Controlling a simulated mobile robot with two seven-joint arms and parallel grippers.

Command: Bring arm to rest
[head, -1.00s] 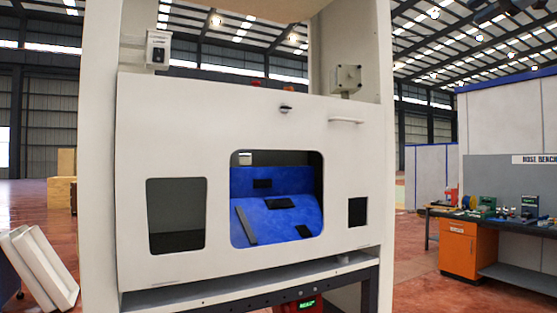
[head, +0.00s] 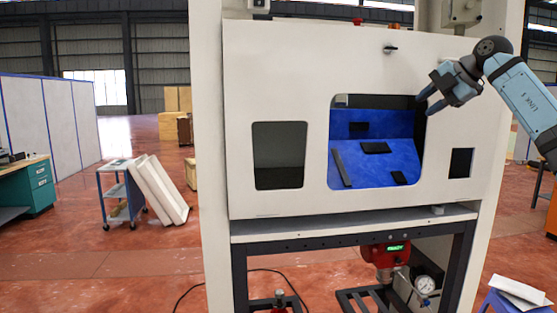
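My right gripper (head: 427,102) comes in from the upper right on its blue arm (head: 525,97). It is in front of the white cabinet panel (head: 290,75), at the upper right corner of the large window. Its two fingers point left and down and stand apart, with nothing seen between them. I cannot tell whether it touches the panel. My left gripper is not in view.
The panel's large window shows a blue interior (head: 350,152). A dark latch (head: 390,49) is above it. Below are a red device (head: 385,255) and a gauge (head: 425,285). White panels (head: 157,192) lean against a cart (head: 120,197) at left. Open floor lies between.

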